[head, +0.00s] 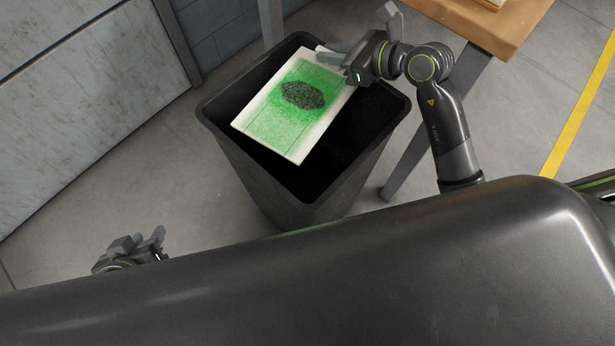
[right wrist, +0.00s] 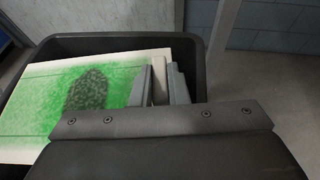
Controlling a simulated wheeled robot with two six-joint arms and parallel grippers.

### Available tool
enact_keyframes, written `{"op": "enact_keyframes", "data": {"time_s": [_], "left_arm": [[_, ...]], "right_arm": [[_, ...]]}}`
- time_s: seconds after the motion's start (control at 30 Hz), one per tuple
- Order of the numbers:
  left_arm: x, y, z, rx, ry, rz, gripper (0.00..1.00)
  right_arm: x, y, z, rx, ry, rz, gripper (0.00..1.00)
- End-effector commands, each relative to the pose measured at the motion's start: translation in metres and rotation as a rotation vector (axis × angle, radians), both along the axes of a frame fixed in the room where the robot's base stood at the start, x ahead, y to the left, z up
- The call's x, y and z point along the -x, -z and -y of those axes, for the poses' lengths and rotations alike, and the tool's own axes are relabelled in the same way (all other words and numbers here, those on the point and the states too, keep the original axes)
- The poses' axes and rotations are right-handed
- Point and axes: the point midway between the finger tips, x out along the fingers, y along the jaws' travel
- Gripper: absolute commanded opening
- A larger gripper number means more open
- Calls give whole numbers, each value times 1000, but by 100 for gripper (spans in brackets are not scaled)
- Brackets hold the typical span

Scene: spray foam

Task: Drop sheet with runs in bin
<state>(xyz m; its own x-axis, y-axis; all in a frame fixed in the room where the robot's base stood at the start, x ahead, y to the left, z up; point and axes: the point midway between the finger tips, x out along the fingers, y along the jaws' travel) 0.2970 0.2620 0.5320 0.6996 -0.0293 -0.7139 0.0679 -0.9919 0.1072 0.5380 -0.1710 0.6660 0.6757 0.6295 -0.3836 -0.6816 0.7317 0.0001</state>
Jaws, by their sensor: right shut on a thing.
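The sheet (head: 287,112) is a pale board sprayed green, with a dark oval patch in its middle. My right gripper (head: 335,57) is shut on its upper right edge and holds it over the mouth of the black bin (head: 259,173). The sheet is tilted, and most of it lies within the bin's rim as seen from the head. In the right wrist view the fingers (right wrist: 160,84) pinch the edge of the sheet (right wrist: 35,100). My left gripper (head: 140,240) is at the lower left, away from the bin; its jaws look apart and empty.
A wooden table (head: 480,22) with grey legs stands behind the right arm, close to the bin. A grey metal panel (head: 80,90) and a block wall (head: 215,38) are at the back left. The floor left of the bin is clear.

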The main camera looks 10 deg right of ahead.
Motion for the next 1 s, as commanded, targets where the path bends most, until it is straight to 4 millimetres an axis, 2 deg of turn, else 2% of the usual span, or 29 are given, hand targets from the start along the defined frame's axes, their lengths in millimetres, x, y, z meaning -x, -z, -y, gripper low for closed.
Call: {"op": "enact_keyframes", "data": {"time_s": [0.37,0.4,0.6,1.0], "left_arm": [[-4,-4,-1,-5,-2,25,36],[-4,-4,-1,-5,-2,25,36],[-4,-3,-1,-5,-2,25,36],[2,0,1,5,3,-13,36]], "right_arm": [[0,1,0,-1,0,0,0],[0,1,0,-1,0,0,17],[0,1,0,-1,0,1,40],[4,-1,5,3,1,0,40]]}}
